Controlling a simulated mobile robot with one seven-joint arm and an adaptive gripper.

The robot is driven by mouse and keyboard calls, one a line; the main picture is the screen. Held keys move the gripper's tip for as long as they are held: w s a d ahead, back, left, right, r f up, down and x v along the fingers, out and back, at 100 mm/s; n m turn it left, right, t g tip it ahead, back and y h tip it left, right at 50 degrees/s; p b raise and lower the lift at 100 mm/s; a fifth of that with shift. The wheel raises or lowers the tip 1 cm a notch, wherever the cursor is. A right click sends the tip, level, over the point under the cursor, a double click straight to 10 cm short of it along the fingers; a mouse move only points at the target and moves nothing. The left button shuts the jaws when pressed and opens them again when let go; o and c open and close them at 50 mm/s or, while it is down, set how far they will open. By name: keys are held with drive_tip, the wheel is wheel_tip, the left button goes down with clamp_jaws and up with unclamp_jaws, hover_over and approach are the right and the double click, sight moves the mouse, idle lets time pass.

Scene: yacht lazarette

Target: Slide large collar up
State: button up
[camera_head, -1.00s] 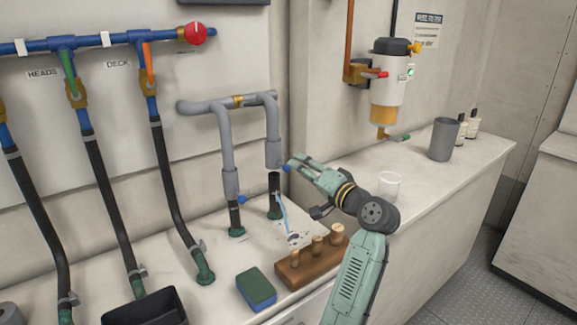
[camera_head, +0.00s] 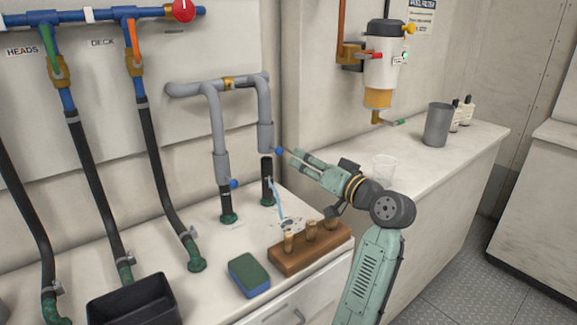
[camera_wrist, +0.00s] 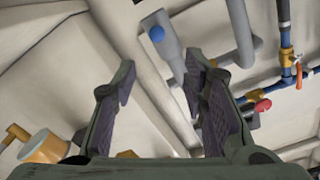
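A grey overhead pipe comes down in two legs, each with a thicker grey collar. The right collar (camera_head: 265,137) has a blue knob (camera_head: 279,150) and sits just above an upright black hose stub (camera_head: 267,166), with a small gap. The left collar (camera_head: 221,166), also with a blue knob (camera_head: 233,183), sits low over its stub. I cannot tell for sure which is larger. My gripper (camera_head: 296,159) is right of the right collar, fingers pointing at its knob. In the wrist view the fingers are open and empty, with a collar (camera_wrist: 164,48) and blue knob (camera_wrist: 157,34) beyond them.
A wooden block with plugs (camera_head: 310,249), a green-blue sponge (camera_head: 249,275) and a black tray (camera_head: 131,306) stand on the counter below. A clear cup (camera_head: 384,168) stands behind my arm. A filter (camera_head: 382,65) hangs on the wall. A thin bluish stream (camera_head: 276,192) shows by the stub.

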sight(281, 152)
drive_tip(key=w+a+n, duration=0.2)
drive_tip(key=w, duration=0.1)
drive_tip(key=w+a+f+n, duration=0.1)
drive_tip(key=w+a+n, duration=0.1)
drive_tip(key=w+n, duration=0.1)
drive_tip(key=w+a+n+b, duration=0.1)
drive_tip(key=w+a+n, duration=0.1)
drive_tip(key=w+a, duration=0.1)
drive_tip(key=shift+f+n, duration=0.2)
drive_tip(key=shift+n, duration=0.2)
drive_tip(key=shift+c, duration=0.6)
clamp_jaws()
